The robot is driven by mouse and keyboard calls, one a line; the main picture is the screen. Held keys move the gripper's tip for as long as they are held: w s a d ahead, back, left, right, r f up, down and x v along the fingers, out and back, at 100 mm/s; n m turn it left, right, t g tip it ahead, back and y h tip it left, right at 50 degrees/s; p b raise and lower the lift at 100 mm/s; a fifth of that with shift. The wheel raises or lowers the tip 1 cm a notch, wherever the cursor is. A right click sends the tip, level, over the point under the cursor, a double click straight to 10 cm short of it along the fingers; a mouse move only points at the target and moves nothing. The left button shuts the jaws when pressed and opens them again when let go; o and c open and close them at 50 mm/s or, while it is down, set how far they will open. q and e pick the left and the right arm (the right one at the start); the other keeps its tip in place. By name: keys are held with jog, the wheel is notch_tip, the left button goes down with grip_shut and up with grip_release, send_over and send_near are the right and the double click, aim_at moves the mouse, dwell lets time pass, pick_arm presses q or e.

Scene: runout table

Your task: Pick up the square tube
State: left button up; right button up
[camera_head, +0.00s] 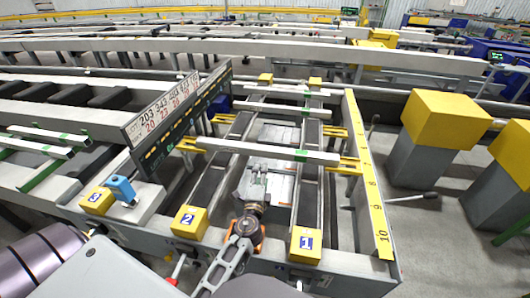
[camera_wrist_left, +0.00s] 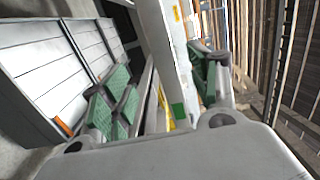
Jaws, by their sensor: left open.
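A long pale square tube (camera_head: 268,151) with a green band near its right end lies across the runout table's rails in the head view. My left gripper (camera_head: 257,172) reaches in from below, with its fingertips just in front of the tube's middle. In the left wrist view the fingers with green pads (camera_wrist_left: 158,88) are spread apart. The pale tube (camera_wrist_left: 165,50) with a green band shows between them, apparently not clamped. Exact contact cannot be told. My right gripper is not in view.
Two more pale tubes (camera_head: 268,108) lie across the rails behind. Yellow blocks numbered 1 (camera_head: 305,245), 2 (camera_head: 189,222) and 3 (camera_head: 97,201) stand along the front edge. A yellow numbered scale (camera_head: 372,180) bounds the right side. A dark sign panel (camera_head: 180,115) stands at left.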

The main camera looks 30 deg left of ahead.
aim_at(265, 155)
pick_arm(q)
jog(key=p+x, duration=0.1)
jog(key=x, duration=0.4)
jog(key=shift+w+a+r, duration=0.1)
jog(key=shift+w+a, duration=0.05)
jog(key=shift+w, duration=0.25)
jog(key=shift+p+x, duration=0.35)
jog(key=shift+x, duration=0.65)
jog(key=shift+w+a, duration=0.1)
jog(key=shift+w, duration=0.2)
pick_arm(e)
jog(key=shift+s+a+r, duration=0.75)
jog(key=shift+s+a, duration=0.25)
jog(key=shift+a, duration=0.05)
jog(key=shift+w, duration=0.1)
